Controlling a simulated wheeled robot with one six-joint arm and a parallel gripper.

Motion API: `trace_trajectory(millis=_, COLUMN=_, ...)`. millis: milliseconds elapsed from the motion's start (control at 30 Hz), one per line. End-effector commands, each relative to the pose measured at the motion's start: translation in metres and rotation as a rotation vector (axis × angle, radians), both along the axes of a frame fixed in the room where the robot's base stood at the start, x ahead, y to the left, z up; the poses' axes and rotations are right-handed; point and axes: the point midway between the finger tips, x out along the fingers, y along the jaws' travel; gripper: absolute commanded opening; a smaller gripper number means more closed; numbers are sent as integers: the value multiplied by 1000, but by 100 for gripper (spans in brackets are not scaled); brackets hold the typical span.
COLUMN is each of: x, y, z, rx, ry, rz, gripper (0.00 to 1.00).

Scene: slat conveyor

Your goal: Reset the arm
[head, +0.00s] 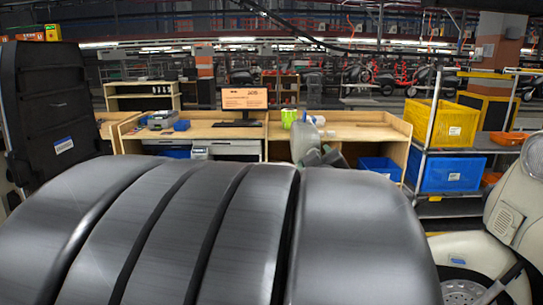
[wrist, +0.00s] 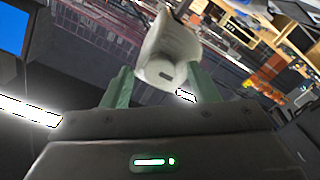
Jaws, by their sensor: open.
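My gripper (wrist: 159,70) shows in the wrist view as two green fingers standing apart, so it is open. A pale grey-white rounded piece with a dark slot (wrist: 166,74) shows between and beyond the fingers. I cannot tell whether it touches them. In the head view, dark green finger-like parts (head: 328,158) show just above the dark ribbed surface, beside a grey rounded shape (head: 303,140). The rest of my arm is mostly hidden there.
A wooden workbench (head: 345,131) with a monitor (head: 244,99) stands ahead. A rack at right holds a yellow bin (head: 442,124) and a blue bin (head: 453,170). A cream scooter (head: 515,205) stands at the right edge. Dark ribbed curved panels (head: 235,230) fill the foreground.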

Motion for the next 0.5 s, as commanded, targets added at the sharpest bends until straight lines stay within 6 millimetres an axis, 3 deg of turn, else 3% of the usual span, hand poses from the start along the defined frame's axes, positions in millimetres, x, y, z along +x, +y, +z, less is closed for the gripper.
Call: trace_trajectory(millis=500, x=0, y=0, z=-2, rx=-491, ry=2, rz=-1, gripper=54)
